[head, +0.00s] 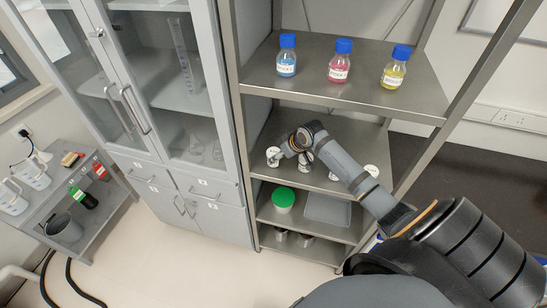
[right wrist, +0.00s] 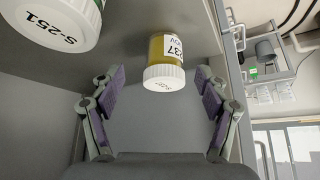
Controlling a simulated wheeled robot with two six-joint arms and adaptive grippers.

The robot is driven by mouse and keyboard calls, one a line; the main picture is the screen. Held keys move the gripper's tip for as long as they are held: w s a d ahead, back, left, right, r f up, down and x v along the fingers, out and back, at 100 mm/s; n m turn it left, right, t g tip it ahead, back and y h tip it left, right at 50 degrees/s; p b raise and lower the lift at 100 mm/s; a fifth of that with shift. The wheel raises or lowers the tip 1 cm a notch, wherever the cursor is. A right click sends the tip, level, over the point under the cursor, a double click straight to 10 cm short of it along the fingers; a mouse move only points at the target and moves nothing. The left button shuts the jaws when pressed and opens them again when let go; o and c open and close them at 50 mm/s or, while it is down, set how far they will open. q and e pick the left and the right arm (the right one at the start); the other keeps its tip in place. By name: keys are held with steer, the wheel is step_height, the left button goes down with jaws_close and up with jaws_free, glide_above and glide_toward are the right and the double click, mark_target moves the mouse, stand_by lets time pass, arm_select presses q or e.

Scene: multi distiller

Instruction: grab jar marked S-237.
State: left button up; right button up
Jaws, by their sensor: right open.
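The jar marked 237 (right wrist: 166,62) has a white lid and yellowish contents; the start of its label is cut off from sight. It appears inverted in the right wrist view. My right gripper (right wrist: 159,80) is open, with one finger on each side of this jar's lid in the picture and no visible contact. In the head view my right gripper (head: 288,152) reaches over the middle shelf, by a white-lidded jar (head: 273,155) that seems to be the same one. My left gripper is not in view.
A jar marked S-251 (right wrist: 58,22) is close beside the gripper. Another white-lidded jar (head: 371,170) stands right on the middle shelf (head: 345,130). Blue-capped bottles (head: 339,62) stand above. A green-lidded container (head: 284,198) and grey tray (head: 327,209) are below. Metal posts frame the rack.

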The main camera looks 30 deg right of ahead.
steer(key=shift+w+a, duration=0.1)
steer(key=shift+w+a+f+p, duration=0.4)
steer(key=shift+w+f+p, duration=0.3)
steer(key=shift+f+p, duration=0.15)
steer(key=x, duration=0.2)
steer(key=shift+w+f, duration=0.2)
steer(key=shift+f, duration=0.15)
steer(key=shift+s+d, duration=0.1)
steer(key=shift+s, duration=0.05)
steer(key=shift+c, duration=1.3)
steer(key=c, duration=1)
steer(key=shift+r, duration=0.1)
steer(key=shift+c, duration=0.2)
